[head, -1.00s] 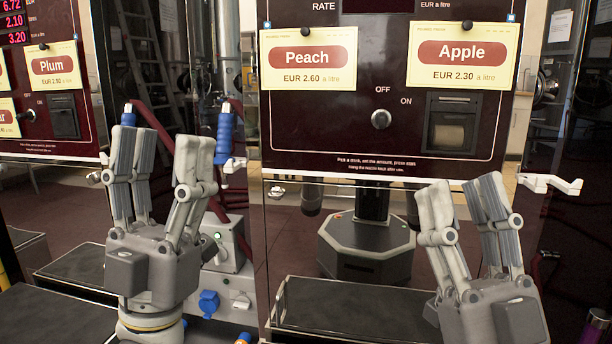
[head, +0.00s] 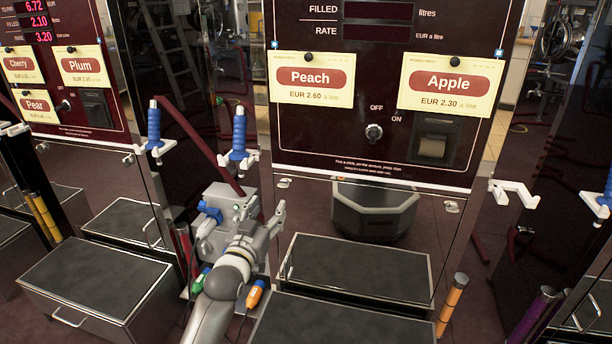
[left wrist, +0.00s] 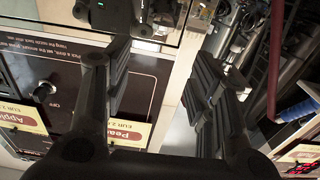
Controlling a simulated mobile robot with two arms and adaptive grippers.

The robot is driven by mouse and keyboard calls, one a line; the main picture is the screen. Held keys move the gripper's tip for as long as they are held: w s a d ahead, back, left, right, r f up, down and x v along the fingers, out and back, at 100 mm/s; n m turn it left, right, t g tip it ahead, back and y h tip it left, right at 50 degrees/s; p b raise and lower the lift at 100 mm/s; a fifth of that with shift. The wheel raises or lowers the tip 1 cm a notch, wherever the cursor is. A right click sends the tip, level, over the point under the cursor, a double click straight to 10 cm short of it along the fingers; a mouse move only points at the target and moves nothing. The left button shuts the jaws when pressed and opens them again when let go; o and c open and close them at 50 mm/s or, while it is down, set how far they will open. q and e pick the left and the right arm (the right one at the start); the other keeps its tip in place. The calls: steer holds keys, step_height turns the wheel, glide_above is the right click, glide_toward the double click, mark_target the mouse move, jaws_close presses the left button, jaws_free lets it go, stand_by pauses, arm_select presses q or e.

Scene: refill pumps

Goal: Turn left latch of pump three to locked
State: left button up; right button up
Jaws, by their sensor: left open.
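The pump with the Peach and Apple cards has a dark front panel (head: 390,60) above a mirrored cabinet door. A small pale left latch (head: 283,182) sits at the door's upper left, just under the panel. A matching right latch (head: 452,206) is at the upper right. My left gripper (head: 267,211) is open, just below and left of the left latch, apart from it as far as I can see. In the left wrist view, which is upside down, a small pale piece that looks like this latch (left wrist: 143,30) shows between the open fingers (left wrist: 158,53). My right gripper is out of view.
A blue nozzle (head: 239,135) hangs on a white holder left of the door. A grey box (head: 222,205) with a blue socket stands behind my left gripper. A dark-topped step (head: 355,268) lies below the door. An empty white hook (head: 513,192) is at the right.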

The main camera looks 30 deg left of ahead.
mark_target(282, 188)
arm_select(q)
steer(key=x, duration=0.3)
steer(key=b+x, duration=0.1)
steer(key=x, duration=0.2)
steer(key=f+b+x, duration=0.1)
steer(key=x, duration=0.2)
steer(key=shift+w+a+f, duration=0.1)
steer(key=shift+w+a, duration=0.1)
steer(key=shift+w, duration=0.1)
steer(key=shift+w+a, duration=0.1)
steer(key=shift+w, duration=0.55)
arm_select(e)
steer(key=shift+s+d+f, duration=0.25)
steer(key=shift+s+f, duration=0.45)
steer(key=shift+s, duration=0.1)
arm_select(q)
steer(key=c, duration=1)
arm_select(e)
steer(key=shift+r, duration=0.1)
